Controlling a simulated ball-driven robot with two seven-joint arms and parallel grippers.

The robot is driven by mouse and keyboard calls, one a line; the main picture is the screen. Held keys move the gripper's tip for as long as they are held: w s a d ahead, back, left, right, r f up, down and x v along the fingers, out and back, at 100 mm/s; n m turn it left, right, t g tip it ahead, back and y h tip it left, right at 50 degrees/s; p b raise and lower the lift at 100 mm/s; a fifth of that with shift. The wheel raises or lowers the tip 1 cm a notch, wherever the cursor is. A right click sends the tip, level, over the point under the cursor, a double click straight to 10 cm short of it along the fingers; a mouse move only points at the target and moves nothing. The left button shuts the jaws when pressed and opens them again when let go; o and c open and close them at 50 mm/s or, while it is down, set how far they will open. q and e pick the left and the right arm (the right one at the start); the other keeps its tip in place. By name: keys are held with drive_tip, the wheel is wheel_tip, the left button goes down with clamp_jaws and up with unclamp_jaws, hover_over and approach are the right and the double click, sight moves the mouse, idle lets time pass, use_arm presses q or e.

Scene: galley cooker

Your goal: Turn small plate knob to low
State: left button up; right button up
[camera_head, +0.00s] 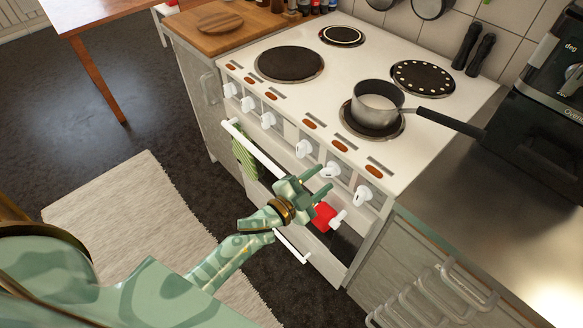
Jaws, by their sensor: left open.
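The white cooker (290,113) has a row of white knobs along its front edge: three on the left, including the leftmost knob (229,89), and three on the right, including the rightmost knob (362,195). I cannot tell which one belongs to the small plate (342,35) at the back. My green left gripper (328,181) is open in front of the right-hand knobs. Its fingertips are just below the middle knob (331,169) of that group; I cannot tell whether they touch it. The knob settings are too small to read. My right gripper is not in view.
A saucepan (378,103) stands on the front right plate, its handle pointing right. A green towel (244,157) hangs on the oven handle. A red object (323,216) shows below my gripper. A black appliance (545,110) stands on the right counter (480,215).

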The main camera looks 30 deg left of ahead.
use_arm(q)
drive_tip(key=p+v, duration=0.1)
drive_tip(key=v, duration=1.3)
drive_tip(key=shift+r, duration=0.1)
drive_tip(key=s+a+f+n+g+y, duration=0.2)
drive_tip(key=s+f+g, duration=0.15)
drive_tip(key=f, duration=0.45)
drive_tip(key=s+a+f+n+g+y, duration=0.1)
drive_tip(key=s+f+n+g+y, duration=0.15)
drive_tip(key=s+f, duration=0.4)
drive_tip(key=s+a+f+n+g+y, duration=0.1)
drive_tip(key=s+a+f+n+g, duration=0.15)
drive_tip(key=f, duration=0.75)
drive_tip(key=s+f+n+g, duration=0.1)
drive_tip(key=s+f+g, duration=0.3)
drive_tip(key=s, duration=0.8)
drive_tip(key=s+f+n+g, duration=0.1)
drive_tip(key=s+f+g, duration=0.3)
drive_tip(key=s+f, duration=0.3)
drive_tip(key=s, duration=0.5)
drive_tip(key=shift+s+d+y, duration=0.35)
drive_tip(key=shift+d, duration=0.05)
